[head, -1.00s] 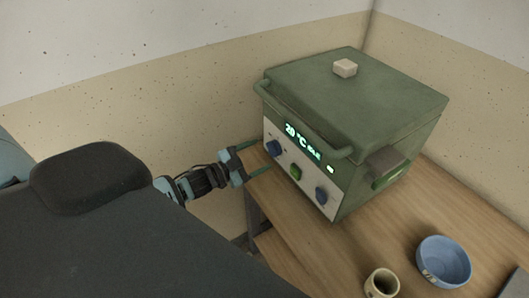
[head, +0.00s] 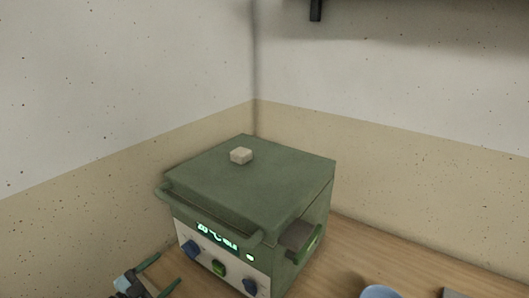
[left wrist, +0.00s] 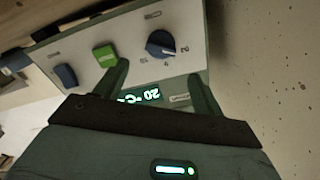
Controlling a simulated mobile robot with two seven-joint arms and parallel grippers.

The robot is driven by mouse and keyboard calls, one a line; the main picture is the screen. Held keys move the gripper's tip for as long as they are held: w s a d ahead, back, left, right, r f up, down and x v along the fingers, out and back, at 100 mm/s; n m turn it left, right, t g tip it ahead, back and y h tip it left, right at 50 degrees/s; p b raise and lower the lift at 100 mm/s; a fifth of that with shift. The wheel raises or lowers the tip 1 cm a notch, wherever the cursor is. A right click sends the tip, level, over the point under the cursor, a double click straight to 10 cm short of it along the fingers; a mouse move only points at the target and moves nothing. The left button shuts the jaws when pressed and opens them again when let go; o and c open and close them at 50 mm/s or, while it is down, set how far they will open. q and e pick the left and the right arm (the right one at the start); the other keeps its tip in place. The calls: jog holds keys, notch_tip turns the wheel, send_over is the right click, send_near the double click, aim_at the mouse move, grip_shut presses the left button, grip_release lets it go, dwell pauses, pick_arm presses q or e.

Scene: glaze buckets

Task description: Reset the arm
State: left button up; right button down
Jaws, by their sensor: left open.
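My left gripper (head: 168,269) shows at the bottom edge of the head view, open and empty. It is in front of the lower left of a green box-shaped heater (head: 262,194). In the left wrist view its two fingers (left wrist: 160,72) are spread in front of the heater's panel, which appears upside down. One fingertip is close to the green button (left wrist: 105,56); I cannot tell whether it touches. The blue numbered knob (left wrist: 162,44) lies near and between the fingers. The lit display (left wrist: 140,97) is partly hidden by the gripper. My right gripper is not in view.
The heater stands on a wooden table (head: 375,255) in a room corner. A front bar handle (head: 207,222) and a pale lid knob (head: 241,156) stick out. A blue bowl (head: 380,292) is cut off at the bottom edge.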

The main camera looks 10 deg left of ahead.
pick_arm(q)
jog(key=s+d+f+n+g+y+p, duration=0.1)
jog(key=s+d+f+n+g+y, duration=0.1)
jog(key=s+d+f, duration=0.4)
jog(key=s+d+f+n+g+y, duration=0.1)
jog(key=s+d+f+n, duration=0.3)
jog(key=s, duration=0.4)
jog(key=s+d+f+n+g+y, duration=0.1)
jog(key=s+d+f+g, duration=0.1)
jog(key=s, duration=0.6)
jog(key=s+d+f+n+g, duration=0.1)
jog(key=s+d+f+g, duration=0.1)
jog(key=s+d, duration=0.3)
jog(key=s, duration=0.4)
jog(key=shift+d+f+g+y+p, duration=0.15)
jog(key=shift+f+g+y+p, duration=0.1)
jog(key=shift+g+y+p, duration=0.15)
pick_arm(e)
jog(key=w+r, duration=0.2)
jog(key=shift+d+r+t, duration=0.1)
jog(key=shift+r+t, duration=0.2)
